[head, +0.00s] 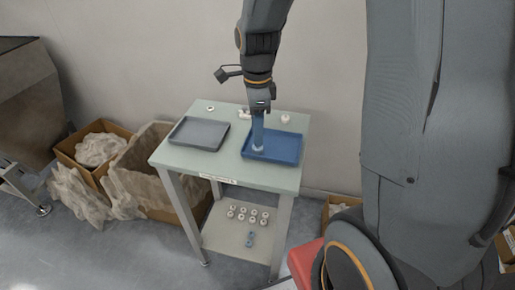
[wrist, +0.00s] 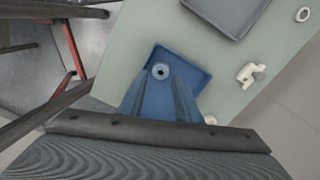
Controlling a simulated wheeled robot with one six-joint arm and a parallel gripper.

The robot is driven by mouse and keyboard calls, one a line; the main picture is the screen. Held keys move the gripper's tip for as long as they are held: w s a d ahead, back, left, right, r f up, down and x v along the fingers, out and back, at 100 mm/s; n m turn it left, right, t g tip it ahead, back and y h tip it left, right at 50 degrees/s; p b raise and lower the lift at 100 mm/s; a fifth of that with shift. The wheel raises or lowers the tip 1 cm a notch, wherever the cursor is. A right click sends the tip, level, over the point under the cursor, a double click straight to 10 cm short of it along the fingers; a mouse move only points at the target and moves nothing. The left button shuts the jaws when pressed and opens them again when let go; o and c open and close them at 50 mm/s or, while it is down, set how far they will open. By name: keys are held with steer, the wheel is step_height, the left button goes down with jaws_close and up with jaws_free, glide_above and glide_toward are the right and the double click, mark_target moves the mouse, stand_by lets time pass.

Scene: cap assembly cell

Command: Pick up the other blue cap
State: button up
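My gripper (head: 257,146) points down over the left part of the blue tray (head: 287,149) on the table. Its blue fingers also show in the wrist view (wrist: 160,88), against the blue tray (wrist: 196,75). A pale blue ring-shaped cap (wrist: 161,71) with a dark hole shows right at the fingertips. I cannot tell whether the fingers grip it or are apart from it.
A grey tray (head: 199,134) lies on the left of the table (head: 225,163). A white ring (head: 210,108), a white fitting (head: 244,114) and another white piece (head: 285,119) lie along the back. Cardboard boxes (head: 140,170) with plastic bags stand left of the table.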

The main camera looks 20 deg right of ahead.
mark_target(257, 148)
steer(key=shift+d+f+p, duration=0.1)
steer(key=shift+f+p, duration=0.5)
steer(key=shift+f, duration=1.8)
steer(key=c, duration=0.4)
